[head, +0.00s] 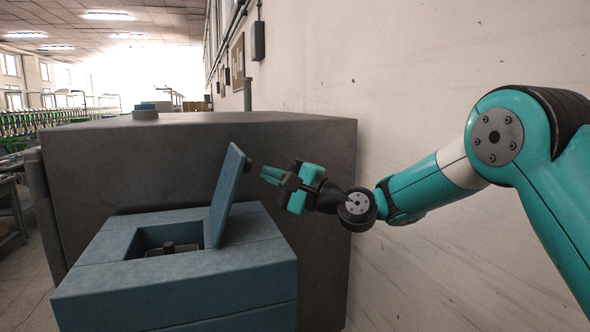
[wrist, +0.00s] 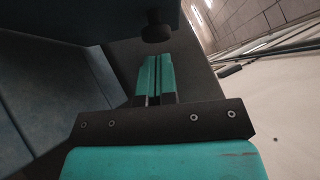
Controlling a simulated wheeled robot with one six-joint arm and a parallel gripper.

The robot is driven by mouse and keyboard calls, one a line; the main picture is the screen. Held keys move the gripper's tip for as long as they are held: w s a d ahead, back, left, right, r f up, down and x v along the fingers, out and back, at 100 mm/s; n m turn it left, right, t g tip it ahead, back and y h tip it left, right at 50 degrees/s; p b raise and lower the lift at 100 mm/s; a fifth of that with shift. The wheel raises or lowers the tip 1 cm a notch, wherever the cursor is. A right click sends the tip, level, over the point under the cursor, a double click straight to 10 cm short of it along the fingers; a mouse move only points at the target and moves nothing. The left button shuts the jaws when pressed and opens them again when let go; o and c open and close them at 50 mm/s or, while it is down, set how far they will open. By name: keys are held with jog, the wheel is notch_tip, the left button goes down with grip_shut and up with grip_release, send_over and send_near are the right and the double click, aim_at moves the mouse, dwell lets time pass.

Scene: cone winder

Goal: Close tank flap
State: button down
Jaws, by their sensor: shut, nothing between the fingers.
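The tank flap (head: 228,196) is a blue-grey plate standing up, tilted a little to the right, at the right edge of the tank opening. A small dark knob (head: 248,166) sits near its top on the right side. The knob also shows in the wrist view (wrist: 156,27), just beyond my fingertips. The tank (head: 180,285) is a blue-grey box with a square opening; a dark fitting (head: 170,248) shows inside. My gripper (head: 270,174) is shut and empty, to the right of the flap's upper part, pointing left towards it. In the head view a gap separates them.
A pale wall (head: 440,60) runs along the right, behind my arm. The space above the tank's left side is clear.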

jog(key=shift+s+a+r, duration=0.1)
jog(key=shift+a+r, duration=0.05)
jog(key=shift+a, duration=0.25)
jog(key=shift+s+a+r, duration=0.1)
jog(key=shift+a, duration=0.3)
jog(key=shift+r+p, duration=0.1)
jog(key=shift+p, duration=0.2)
